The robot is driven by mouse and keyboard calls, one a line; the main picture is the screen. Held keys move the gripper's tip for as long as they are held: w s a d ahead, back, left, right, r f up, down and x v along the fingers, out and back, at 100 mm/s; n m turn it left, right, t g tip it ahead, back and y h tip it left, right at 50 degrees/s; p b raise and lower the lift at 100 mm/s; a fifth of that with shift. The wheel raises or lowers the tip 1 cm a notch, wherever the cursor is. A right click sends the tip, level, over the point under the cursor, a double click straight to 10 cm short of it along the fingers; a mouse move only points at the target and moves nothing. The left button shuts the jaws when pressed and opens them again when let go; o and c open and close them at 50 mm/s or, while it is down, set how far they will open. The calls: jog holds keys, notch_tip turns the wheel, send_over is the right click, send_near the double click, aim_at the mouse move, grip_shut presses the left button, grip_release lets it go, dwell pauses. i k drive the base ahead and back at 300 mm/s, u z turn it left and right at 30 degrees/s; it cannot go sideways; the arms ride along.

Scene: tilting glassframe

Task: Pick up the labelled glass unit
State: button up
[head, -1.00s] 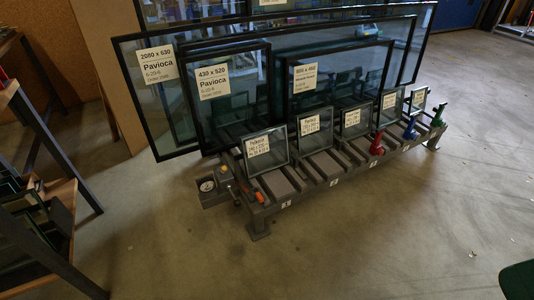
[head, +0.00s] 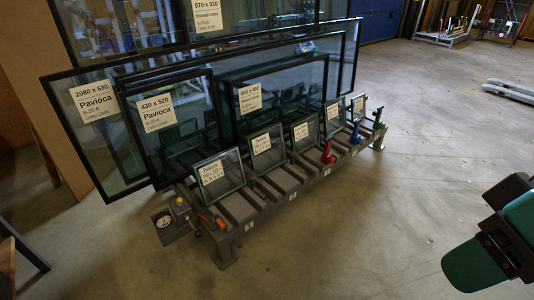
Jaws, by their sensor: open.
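Several framed glass units with white labels lean on a low grey rack (head: 240,228). The small unit nearest me (head: 218,174) stands at the rack's left end, with several more small ones in a row behind it to the right. Larger labelled units lean behind them: one reading 430 x 520 Pavioca (head: 178,142), one reading 800 x 450 (head: 288,100), and the largest reading 2080 x 630 Pavioca (head: 98,150). The pictures do not single out one unit as the labelled one. My green and black arm part shows at lower right, well apart from the rack. My gripper's fingers are not visible.
A red clamp-like tool (head: 328,153), a blue one (head: 356,134) and a green one (head: 378,119) stand on the rack's right part. A gauge box (head: 168,223) juts from its left end.

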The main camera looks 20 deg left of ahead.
aim_at(219, 176)
jog(key=z, duration=0.65)
jog(key=k, duration=0.25)
jog(key=u, duration=2)
jog(key=i, duration=2.1)
jog(key=z, duration=0.2)
